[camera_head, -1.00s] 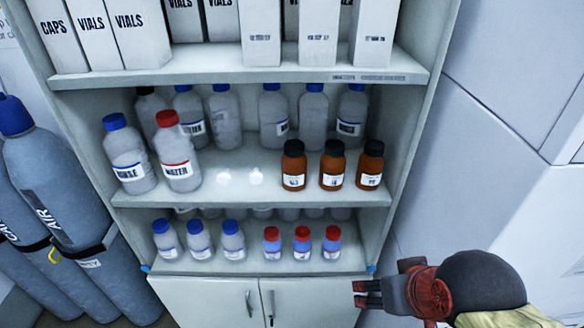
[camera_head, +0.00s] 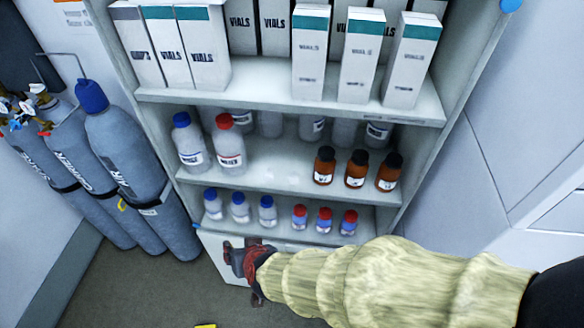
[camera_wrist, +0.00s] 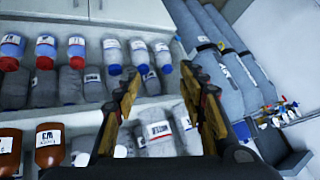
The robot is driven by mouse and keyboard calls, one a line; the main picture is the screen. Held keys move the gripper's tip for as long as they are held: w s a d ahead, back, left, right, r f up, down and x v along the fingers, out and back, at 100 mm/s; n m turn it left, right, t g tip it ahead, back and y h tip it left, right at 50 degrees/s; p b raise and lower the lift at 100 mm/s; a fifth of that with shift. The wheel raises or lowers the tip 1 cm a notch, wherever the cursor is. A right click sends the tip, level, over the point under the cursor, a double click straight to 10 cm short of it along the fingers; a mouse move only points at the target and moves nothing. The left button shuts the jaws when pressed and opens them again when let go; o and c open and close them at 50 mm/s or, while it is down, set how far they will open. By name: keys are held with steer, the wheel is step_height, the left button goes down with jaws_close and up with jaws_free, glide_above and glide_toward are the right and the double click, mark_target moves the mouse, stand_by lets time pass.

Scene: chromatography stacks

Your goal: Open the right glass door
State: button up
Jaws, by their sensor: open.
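No glass door pane can be made out in either view; the shelf front looks open or clear. The shelf cabinet (camera_head: 455,150) shows in the head view, with a blue round piece (camera_head: 510,5) at its upper right edge. My gripper (camera_head: 233,258) is in front of the white lower cabinet front (camera_head: 212,243), left of its middle. In the wrist view my gripper (camera_wrist: 170,100) is open, its two fingers apart with nothing held between them. The shelf bottles appear upside down behind the fingers. My arm hides most of the lower cabinet front and its handles in the head view.
Grey gas cylinders (camera_head: 125,155) stand left of the cabinet. Brown bottles (camera_head: 356,168), blue- and red-capped bottles (camera_head: 229,143) and vial boxes (camera_head: 310,50) fill the shelves. A white wall (camera_head: 520,120) is at right. Floor (camera_head: 130,290) is clear at lower left.

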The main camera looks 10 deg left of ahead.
steer(key=w+d+r+m+t+h, duration=0.3)
steer(key=w+d+t, duration=0.25)
steer(key=w, duration=0.35)
steer(key=m+t+h, duration=0.1)
steer(key=t+h, duration=0.1)
steer(key=h, duration=0.1)
glide_toward(293, 181)
steer(key=w, duration=0.1)
steer(key=shift+y, duration=0.3)
steer(key=shift+x, duration=4.15)
steer(key=shift+s+d+f, duration=0.1)
steer(key=shift+d+f, duration=0.05)
steer(key=shift+f, duration=0.05)
steer(key=shift+c, duration=0.9)
jaws_close()
